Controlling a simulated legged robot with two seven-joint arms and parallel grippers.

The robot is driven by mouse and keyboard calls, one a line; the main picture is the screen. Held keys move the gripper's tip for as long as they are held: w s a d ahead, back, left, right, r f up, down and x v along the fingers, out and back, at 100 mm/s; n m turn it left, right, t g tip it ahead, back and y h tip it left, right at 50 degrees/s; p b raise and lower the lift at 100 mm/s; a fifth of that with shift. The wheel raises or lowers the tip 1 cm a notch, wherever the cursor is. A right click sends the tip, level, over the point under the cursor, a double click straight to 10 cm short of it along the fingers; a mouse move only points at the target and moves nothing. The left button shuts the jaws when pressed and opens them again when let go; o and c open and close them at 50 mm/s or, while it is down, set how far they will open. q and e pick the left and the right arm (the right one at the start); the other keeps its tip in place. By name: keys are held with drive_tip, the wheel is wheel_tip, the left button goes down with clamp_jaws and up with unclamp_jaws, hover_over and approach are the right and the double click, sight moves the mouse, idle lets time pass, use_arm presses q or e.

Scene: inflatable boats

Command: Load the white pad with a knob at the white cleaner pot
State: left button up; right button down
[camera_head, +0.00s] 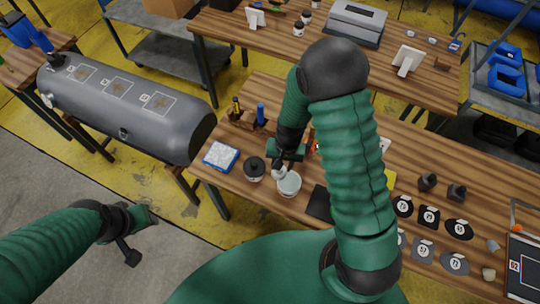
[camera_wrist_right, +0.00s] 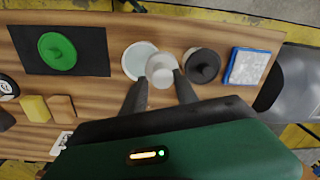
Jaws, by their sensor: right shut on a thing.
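My right gripper (camera_head: 281,164) is shut on the white pad with a knob (camera_wrist_right: 160,68). The pad also shows as a small white shape in the head view (camera_head: 279,173). The white cleaner pot (camera_head: 289,185), a round pot with a pale inside, stands on the table just beside and below the held pad. In the wrist view the pot (camera_wrist_right: 139,61) is left of the pad, which overlaps its right edge; I cannot tell whether they touch. My left gripper (camera_head: 134,240) hangs away from the table over the floor, and its jaw opening is unclear.
A green round pad (camera_wrist_right: 57,50) lies on a black mat (camera_wrist_right: 92,49). A grey inflatable tube (camera_head: 130,112) lies left of the table. Several numbered patches lie at right.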

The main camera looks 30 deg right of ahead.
drive_tip(key=d+f+m+b, duration=0.1)
drive_tip(key=f, duration=0.1)
drive_tip(key=s+d+f+b, duration=0.1)
drive_tip(key=f, duration=0.1)
drive_tip(key=d+f+m+b, duration=0.1)
drive_tip(key=f, duration=0.1)
drive_tip(key=shift+s+f+m, duration=0.3)
drive_tip(key=shift+s, duration=0.1)
drive_tip(key=shift+f+b, duration=0.3)
drive_tip(key=shift+d+f, duration=0.15)
drive_tip(key=shift+d, duration=0.45)
drive_tip(key=shift+a, duration=0.45)
use_arm(q)
drive_tip(key=f, duration=0.2)
drive_tip(key=shift+w+d+f, duration=0.15)
drive_tip(key=shift+d+f, duration=0.15)
drive_tip(key=shift+d, duration=0.05)
drive_tip(key=shift+d, duration=0.1)
use_arm(e)
drive_tip(key=shift+d+f, duration=0.1)
drive_tip(key=shift+d, duration=0.05)
